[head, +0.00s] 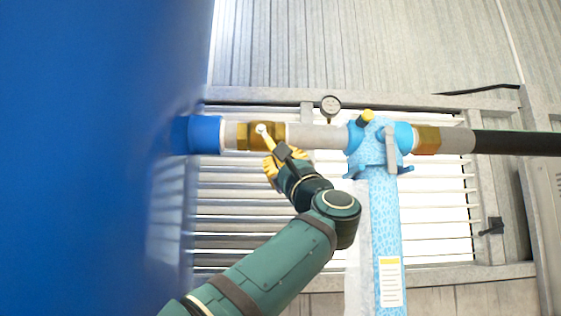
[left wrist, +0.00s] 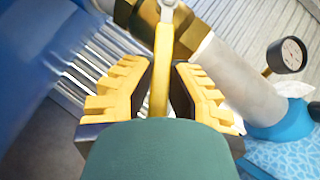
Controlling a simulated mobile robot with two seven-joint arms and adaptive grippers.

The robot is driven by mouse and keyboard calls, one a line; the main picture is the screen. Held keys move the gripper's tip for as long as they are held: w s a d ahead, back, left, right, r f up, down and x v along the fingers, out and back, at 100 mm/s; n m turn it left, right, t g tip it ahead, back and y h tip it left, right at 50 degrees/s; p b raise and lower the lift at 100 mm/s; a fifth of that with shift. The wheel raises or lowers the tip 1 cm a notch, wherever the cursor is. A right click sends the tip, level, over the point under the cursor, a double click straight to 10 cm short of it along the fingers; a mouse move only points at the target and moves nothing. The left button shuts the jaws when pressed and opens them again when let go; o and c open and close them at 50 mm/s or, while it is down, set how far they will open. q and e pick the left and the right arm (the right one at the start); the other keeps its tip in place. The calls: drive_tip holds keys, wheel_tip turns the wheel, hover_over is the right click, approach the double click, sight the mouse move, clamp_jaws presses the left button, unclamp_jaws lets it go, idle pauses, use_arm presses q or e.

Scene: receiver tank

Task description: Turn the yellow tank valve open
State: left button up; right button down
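The yellow valve handle (head: 268,142) hangs down and slightly right from a pale pivot on the brass valve body (head: 243,136), which sits in a grey pipe beside the blue tank. My left gripper (head: 275,157), with yellow stepped fingers, reaches up from below to the handle's lower part. In the left wrist view, the handle (left wrist: 162,68) runs lengthwise between the fingertips (left wrist: 162,75). The fingertips are close in on both sides and appear to touch it. The handle's lower end is hidden by the gripper. My right gripper is not in view.
The blue tank (head: 90,150) fills the left side. A pressure gauge (head: 330,105) stands on the pipe to the right. A light-blue patterned post (head: 384,220) with a fitting holds the pipe further right. A louvred wall (head: 440,210) is behind.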

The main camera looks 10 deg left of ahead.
use_arm(q)
drive_tip(key=o, duration=0.5)
drive_tip(key=shift+a, duration=0.15)
drive_tip(key=v, duration=1.2)
drive_tip(key=shift+s+r, duration=0.1)
